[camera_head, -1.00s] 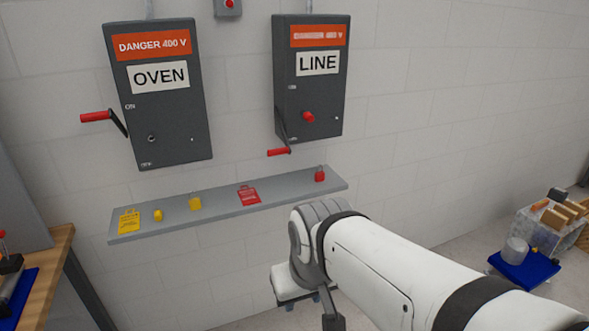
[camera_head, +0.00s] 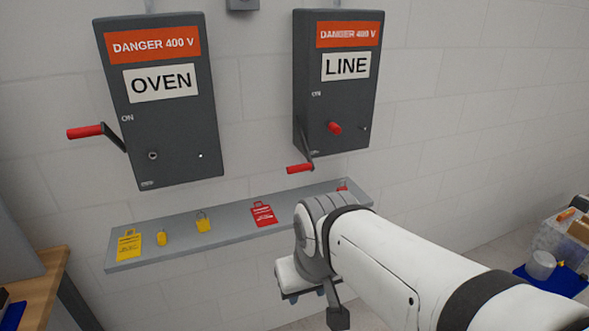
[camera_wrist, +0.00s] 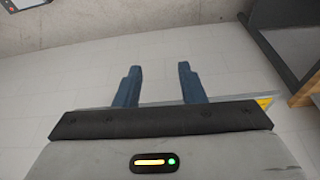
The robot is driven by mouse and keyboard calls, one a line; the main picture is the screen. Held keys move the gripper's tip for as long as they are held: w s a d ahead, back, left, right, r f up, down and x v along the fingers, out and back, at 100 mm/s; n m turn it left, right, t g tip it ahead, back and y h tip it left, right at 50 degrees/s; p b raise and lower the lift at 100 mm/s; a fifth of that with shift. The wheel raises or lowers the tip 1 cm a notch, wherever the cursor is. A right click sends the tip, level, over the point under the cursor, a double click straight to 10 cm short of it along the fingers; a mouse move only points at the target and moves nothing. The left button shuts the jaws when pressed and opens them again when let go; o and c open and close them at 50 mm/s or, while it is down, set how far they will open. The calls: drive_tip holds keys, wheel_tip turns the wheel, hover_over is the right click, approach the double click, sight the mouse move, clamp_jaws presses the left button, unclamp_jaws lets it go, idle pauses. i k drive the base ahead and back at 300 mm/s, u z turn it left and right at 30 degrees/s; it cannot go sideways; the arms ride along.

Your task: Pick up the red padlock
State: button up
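The red padlock (camera_head: 342,187) is at the right end of the grey wall shelf (camera_head: 225,233) in the head view. My arm hides most of it, and only a small red part shows. My gripper is low in the head view, in front of and below the shelf, apart from the padlock. In the wrist view my gripper (camera_wrist: 160,82) is open, with two blue fingers spread and nothing between them. The padlock is not visible in the wrist view.
Above are the OVEN box (camera_head: 160,120) and LINE box (camera_head: 335,100), with protruding red-handled levers. A wooden bench (camera_head: 40,285) stands at left.

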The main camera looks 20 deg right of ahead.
sight(344, 188)
drive_tip(key=z, duration=0.05)
drive_tip(key=i, duration=0.95)
